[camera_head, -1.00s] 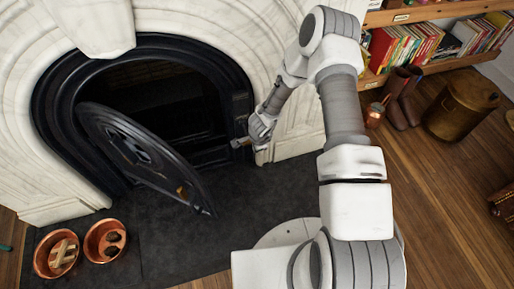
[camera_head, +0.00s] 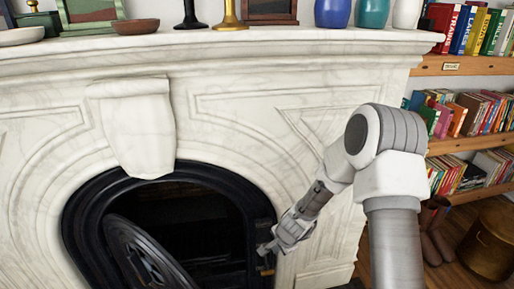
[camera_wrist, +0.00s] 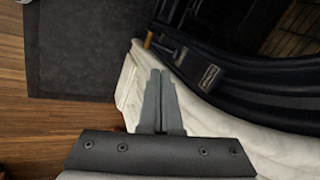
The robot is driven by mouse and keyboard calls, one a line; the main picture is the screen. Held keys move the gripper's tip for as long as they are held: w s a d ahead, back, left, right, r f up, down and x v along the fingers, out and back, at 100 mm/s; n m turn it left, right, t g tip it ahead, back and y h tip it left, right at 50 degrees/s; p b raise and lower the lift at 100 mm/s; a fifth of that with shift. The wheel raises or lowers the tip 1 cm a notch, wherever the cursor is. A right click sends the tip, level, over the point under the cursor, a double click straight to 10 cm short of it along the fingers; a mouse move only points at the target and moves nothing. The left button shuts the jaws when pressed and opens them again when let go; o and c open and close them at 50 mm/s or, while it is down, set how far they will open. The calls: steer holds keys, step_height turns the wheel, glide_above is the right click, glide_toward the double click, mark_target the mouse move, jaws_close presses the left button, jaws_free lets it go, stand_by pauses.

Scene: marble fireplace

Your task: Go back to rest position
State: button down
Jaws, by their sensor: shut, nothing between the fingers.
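My gripper (camera_head: 268,248) is at the right edge of the fireplace opening, in front of the white marble surround (camera_head: 318,120). In the wrist view my gripper's fingers (camera_wrist: 162,76) are together with nothing between them. The black fireplace door (camera_head: 146,255) stands swung open on the left of the dark opening; its lower part is cut off by the picture's bottom edge. The black arched frame (camera_head: 190,172) surrounds the opening. In the wrist view the frame (camera_wrist: 235,84) curves just beyond my fingertips; I cannot tell whether they touch it.
The mantel shelf (camera_head: 270,45) above holds vases, candlesticks and bowls. Bookshelves (camera_head: 465,142) stand at the right, with boots (camera_head: 434,222) and a brass bin (camera_head: 490,242) below. The wrist view shows a dark hearth slab (camera_wrist: 85,45) and clear wooden floor (camera_wrist: 45,125).

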steer(key=s+d+r+n+t, duration=0.1)
steer(key=s+r+n, duration=0.3)
steer(key=r, duration=0.8)
steer(key=s+r+n, duration=0.3)
steer(key=s+r, duration=0.1)
steer(key=r, duration=0.8)
steer(key=s+d+r+n+h, duration=0.1)
steer(key=s+d+r+n, duration=0.1)
steer(key=s+r, duration=0.35)
steer(key=s+d+r+n, duration=0.1)
steer(key=s+d+r, duration=0.15)
steer(key=s, duration=0.55)
steer(key=s+d+r+n+h, duration=0.1)
steer(key=s+d+r+n, duration=0.15)
steer(key=s, duration=0.45)
step_height(320, 180, up, 20)
steer(key=p, duration=2)
steer(key=shift+w+r, duration=0.15)
steer(key=shift+w, duration=0.3)
steer(key=shift+a, duration=0.25)
